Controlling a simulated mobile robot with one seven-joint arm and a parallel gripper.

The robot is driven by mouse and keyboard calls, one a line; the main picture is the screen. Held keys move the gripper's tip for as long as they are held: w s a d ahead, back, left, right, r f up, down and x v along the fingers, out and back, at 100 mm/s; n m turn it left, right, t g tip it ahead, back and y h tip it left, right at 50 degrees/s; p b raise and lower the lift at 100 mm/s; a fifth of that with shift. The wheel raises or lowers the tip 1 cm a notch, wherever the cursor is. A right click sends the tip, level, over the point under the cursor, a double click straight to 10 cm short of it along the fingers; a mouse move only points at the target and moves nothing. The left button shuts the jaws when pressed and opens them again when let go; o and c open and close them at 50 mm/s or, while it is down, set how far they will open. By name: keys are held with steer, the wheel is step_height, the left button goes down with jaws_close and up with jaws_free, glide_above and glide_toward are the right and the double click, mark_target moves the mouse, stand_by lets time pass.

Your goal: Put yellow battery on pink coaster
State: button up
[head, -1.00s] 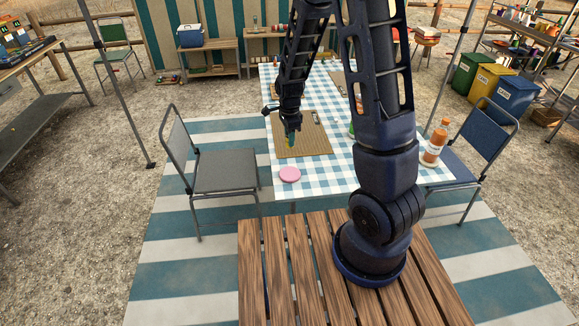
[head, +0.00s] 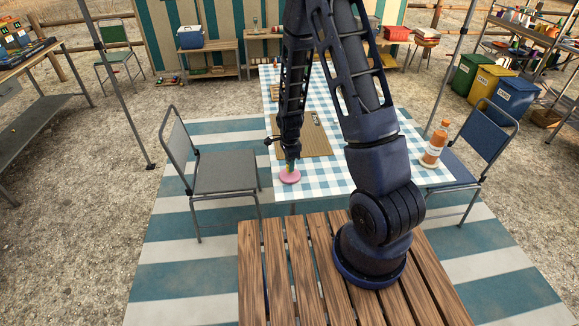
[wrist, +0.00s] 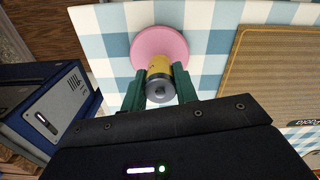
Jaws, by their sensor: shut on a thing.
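The yellow battery (wrist: 158,67) is between the green fingers of my gripper (wrist: 159,90) in the wrist view, with its grey end toward the camera. My gripper is shut on it. The pink coaster (wrist: 148,43) lies on the checked cloth directly beyond the battery. In the head view the pink coaster (head: 290,178) is near the table's front left edge, and my gripper (head: 291,164) is right over it. The battery is mostly hidden there. I cannot tell whether the battery touches the coaster.
A brown woven mat (head: 318,147) lies behind the coaster on the checked table. An orange bottle (head: 435,145) stands at the table's right. A grey chair (head: 224,172) is close on the left and a blue chair (head: 483,153) is on the right.

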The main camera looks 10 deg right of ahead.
steer(key=shift+f, duration=0.8)
steer(key=shift+f, duration=0.1)
steer(key=o, duration=1.1)
steer(key=shift+c, duration=0.2)
step_height(320, 180, up, 13)
steer(key=shift+d+f, duration=0.1)
steer(key=shift+f, duration=0.05)
steer(key=s+d+r+n+t+y, duration=0.1)
steer(key=s+d+r+n, duration=0.25)
steer(key=r, duration=0.55)
steer(key=s+d+r+n+t, duration=0.1)
steer(key=s+d+r+n, duration=0.25)
steer(key=r, duration=0.65)
steer(key=s+d+r+n+t, duration=0.1)
steer(key=s+d+r+n, duration=0.3)
steer(key=s+r, duration=0.2)
steer(key=s+d+r+n+t+h, duration=0.1)
steer(key=s+d+r+n, duration=0.3)
steer(key=s, duration=0.5)
step_height(320, 180, up, 2)
steer(key=shift+s+d+r+n+t, duration=0.2)
steer(key=shift+s+r+n+t, duration=0.1)
steer(key=shift+n, duration=0.1)
